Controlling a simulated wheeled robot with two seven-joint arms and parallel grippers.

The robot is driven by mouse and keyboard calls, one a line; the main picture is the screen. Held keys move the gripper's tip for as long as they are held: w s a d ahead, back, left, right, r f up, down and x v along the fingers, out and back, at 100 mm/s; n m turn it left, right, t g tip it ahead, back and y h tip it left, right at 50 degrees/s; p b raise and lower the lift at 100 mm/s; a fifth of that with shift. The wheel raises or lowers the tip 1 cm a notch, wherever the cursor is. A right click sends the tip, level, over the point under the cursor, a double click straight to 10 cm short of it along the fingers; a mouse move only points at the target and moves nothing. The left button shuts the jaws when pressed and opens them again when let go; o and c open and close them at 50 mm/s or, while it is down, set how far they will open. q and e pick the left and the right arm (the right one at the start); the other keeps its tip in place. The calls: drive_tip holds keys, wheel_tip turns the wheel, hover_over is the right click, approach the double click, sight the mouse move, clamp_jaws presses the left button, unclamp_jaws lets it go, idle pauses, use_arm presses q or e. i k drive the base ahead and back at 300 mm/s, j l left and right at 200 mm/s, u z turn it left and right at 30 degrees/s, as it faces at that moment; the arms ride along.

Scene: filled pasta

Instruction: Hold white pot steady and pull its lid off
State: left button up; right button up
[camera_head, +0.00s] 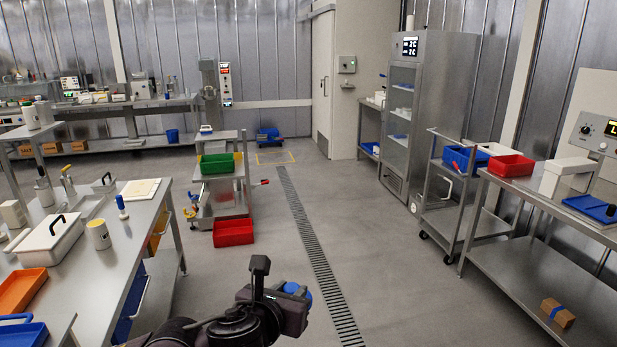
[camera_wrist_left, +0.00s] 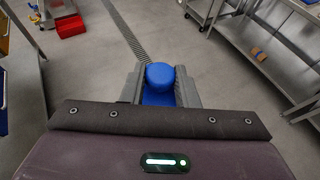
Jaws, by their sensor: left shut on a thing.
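My left gripper (camera_head: 290,305) is over the open floor, clear of the tables. It is shut on a blue object with a rounded top (camera_wrist_left: 160,73). This object sits between both fingers in the left wrist view, and part of it shows behind the gripper in the head view (camera_head: 302,292). On the left table, a white rectangular tub (camera_head: 35,250) has a lid with a black handle. An off-white round pot (camera_head: 99,236) stands to its right. I cannot tell which vessel is the white pot. My right gripper is not in view.
The left steel table (camera_head: 95,280) also bears an orange tray (camera_head: 20,290), a cutting board and a blue-topped bottle (camera_head: 122,207). A cart with a green bin (camera_head: 216,165) stands behind. A red bin (camera_head: 233,232) is by the cart. The middle floor is clear.

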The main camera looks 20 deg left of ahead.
sight(98, 230)
drive_tip(key=i+j+u, duration=0.25)
drive_tip(key=i+u, duration=0.15)
drive_tip(key=i, duration=0.2)
drive_tip(key=i+u, duration=0.45)
drive_tip(key=i, duration=0.2)
drive_tip(key=i+l+u, duration=0.15)
drive_tip(key=i+u, duration=0.25)
drive_tip(key=i, duration=0.25)
drive_tip(key=i+l+u, duration=0.1)
drive_tip(key=i+u, duration=0.3)
drive_tip(key=i+l+u, duration=0.15)
drive_tip(key=u, duration=0.3)
drive_tip(key=i+l+u, duration=0.6)
drive_tip(key=l+u, duration=0.25)
drive_tip(key=i+l+u, duration=0.2)
drive_tip(key=l+u, duration=0.2)
drive_tip(key=i+l+u, duration=0.15)
drive_tip(key=l+u, duration=0.6)
drive_tip(key=l, duration=0.3)
drive_tip(key=i, duration=0.05)
